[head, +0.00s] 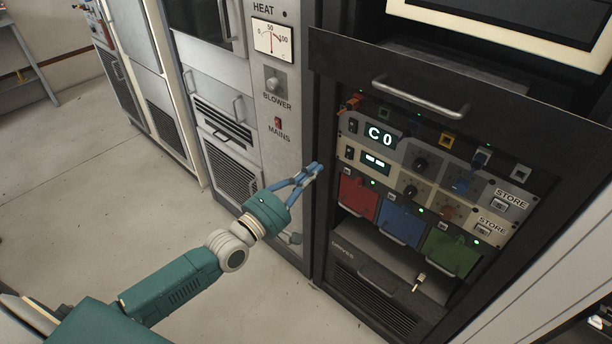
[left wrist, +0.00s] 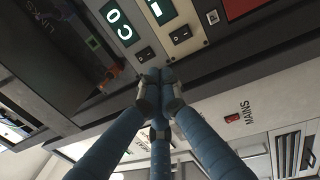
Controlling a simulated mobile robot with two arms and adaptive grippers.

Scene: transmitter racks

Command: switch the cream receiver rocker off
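The cream receiver (head: 385,181) is the lower of two units in the dark rack, under the grey unit with the C0 display. Its display shows two dashes. Its dark rocker (head: 349,152) is at the left end of its panel and also shows in the left wrist view (left wrist: 180,34); I cannot tell which way it is tipped. My left gripper (head: 315,169) has its blue fingers together, empty, left of and a little below the rocker. In the left wrist view the fingertips (left wrist: 156,75) appear apart from the rocker. My right gripper is not in view.
The grey receiver (head: 407,146) has its own similar rocker (head: 352,126) just above. Red (head: 357,197), blue (head: 399,222) and green (head: 451,252) modules sit below. A handle (head: 420,97) juts out above. A red MAINS switch (head: 278,123) is on the left cabinet. Floor at left is clear.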

